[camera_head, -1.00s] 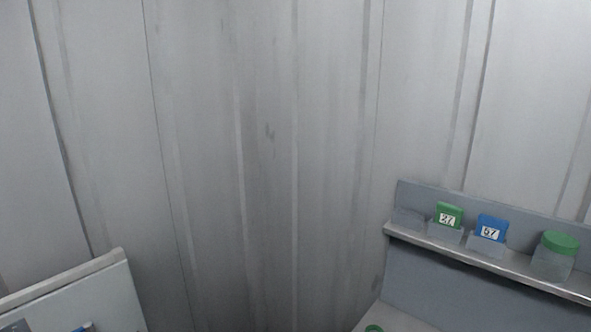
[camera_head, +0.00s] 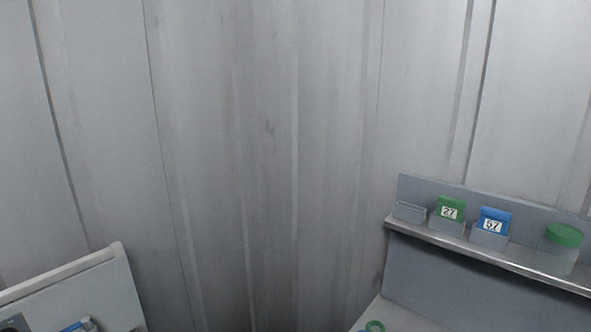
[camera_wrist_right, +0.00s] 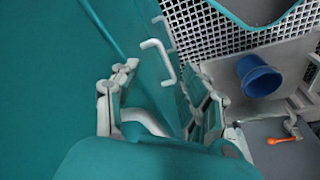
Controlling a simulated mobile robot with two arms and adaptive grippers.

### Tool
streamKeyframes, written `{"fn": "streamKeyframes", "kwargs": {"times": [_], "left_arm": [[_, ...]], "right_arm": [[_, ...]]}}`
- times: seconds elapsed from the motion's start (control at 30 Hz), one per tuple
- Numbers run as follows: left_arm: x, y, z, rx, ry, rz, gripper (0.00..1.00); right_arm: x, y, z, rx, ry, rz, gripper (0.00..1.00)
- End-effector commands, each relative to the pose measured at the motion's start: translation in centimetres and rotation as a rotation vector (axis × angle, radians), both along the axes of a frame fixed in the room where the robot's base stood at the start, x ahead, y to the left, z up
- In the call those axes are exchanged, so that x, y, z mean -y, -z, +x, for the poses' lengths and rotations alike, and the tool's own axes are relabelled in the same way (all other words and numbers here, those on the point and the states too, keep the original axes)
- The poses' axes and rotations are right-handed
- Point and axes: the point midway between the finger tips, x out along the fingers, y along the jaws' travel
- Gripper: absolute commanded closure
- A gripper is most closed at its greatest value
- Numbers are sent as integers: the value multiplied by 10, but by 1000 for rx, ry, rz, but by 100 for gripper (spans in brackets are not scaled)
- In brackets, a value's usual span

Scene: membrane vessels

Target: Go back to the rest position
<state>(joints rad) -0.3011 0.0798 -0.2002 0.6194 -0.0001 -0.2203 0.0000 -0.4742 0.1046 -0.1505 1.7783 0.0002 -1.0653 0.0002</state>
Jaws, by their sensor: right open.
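My right gripper (camera_wrist_right: 160,88) shows in the right wrist view. Its two pale jointed fingers are apart, with nothing between them. A large teal surface fills the left and lower parts of that view. Neither gripper shows in the head view, and my left gripper is in no view.
In the head view, a shelf (camera_head: 480,252) at right holds a green card (camera_head: 450,208) marked 27, a blue card (camera_head: 495,221) marked 57 and a green-lidded jar (camera_head: 560,249). A pale panel (camera_head: 80,289) stands lower left. The wrist view shows a blue cup (camera_wrist_right: 258,76) and white grating (camera_wrist_right: 210,35).

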Motion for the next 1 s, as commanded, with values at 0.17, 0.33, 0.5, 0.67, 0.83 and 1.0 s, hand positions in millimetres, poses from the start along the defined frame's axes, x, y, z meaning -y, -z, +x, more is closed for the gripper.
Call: {"fn": "streamKeyframes", "kwargs": {"times": [0.17, 0.33, 0.5, 0.67, 0.83, 1.0], "left_arm": [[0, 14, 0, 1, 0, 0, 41], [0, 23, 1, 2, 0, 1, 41], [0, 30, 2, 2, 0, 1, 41], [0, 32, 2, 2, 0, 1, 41], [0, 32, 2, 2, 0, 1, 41], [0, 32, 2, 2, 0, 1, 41]], "right_arm": [[6, 113, -42, -57, -9, -8, 55], [16, 194, -101, -97, -19, -13, 55], [26, 238, -157, -126, -26, -17, 55], [32, 252, -183, -133, -30, -20, 55], [33, 253, -187, -136, -31, -20, 55], [33, 253, -187, -136, -31, -20, 55]]}}
